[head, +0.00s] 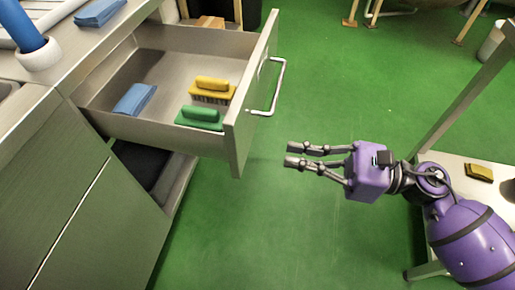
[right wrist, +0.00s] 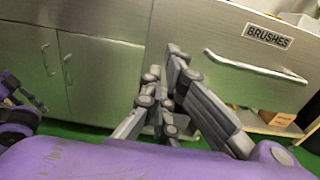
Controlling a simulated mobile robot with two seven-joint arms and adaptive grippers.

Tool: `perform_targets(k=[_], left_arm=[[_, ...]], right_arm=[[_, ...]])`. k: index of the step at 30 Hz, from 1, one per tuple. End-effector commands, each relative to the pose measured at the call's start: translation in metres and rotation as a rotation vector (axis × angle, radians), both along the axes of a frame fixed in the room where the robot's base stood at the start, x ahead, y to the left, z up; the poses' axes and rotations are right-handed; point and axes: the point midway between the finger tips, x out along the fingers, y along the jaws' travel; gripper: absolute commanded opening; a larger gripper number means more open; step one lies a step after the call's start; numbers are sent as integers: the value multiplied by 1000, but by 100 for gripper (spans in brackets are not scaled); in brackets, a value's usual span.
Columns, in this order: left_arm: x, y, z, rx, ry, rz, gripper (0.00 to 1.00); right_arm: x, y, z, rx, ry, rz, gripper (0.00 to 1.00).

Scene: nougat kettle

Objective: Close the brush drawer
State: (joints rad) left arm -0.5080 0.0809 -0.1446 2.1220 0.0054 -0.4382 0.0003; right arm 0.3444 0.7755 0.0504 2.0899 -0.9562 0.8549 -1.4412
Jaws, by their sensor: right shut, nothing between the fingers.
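The brush drawer (head: 236,135) is pulled well out of the steel counter in the head view. Its front faces right and carries a bar handle (head: 279,88). Inside lie a yellow brush (head: 212,84), a green brush (head: 200,117) and a folded blue cloth (head: 134,99). In the right wrist view the drawer front (right wrist: 230,50) bears a BRUSHES label (right wrist: 268,36), with the handle (right wrist: 255,68) below it. My right gripper (head: 288,155) is shut and empty, in front of the drawer and apart from the handle.
Below the drawer is an open shelf with a dark item (head: 143,164). Cabinet doors (head: 95,235) lie to its left. A table frame (head: 462,92) with a yellow-brown item (head: 478,172) stands at right. Green floor (head: 300,230) is clear around the gripper.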

Motion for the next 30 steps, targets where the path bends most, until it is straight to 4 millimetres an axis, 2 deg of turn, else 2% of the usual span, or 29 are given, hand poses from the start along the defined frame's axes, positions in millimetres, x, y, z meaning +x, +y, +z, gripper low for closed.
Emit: perform_targets(k=[1,6,12,17,30], left_arm=[[-1,0,0,0,2,0,28],[-2,0,0,1,4,-1,28],[-3,0,1,1,4,1,28],[-3,1,3,1,3,1,28],[-1,0,5,0,-2,2,28]], right_arm=[[4,12,2,2,-4,3,0],[14,44,2,2,-3,2,0],[22,68,1,2,0,0,0],[25,76,0,3,1,-1,0],[26,79,0,3,2,-1,0]])
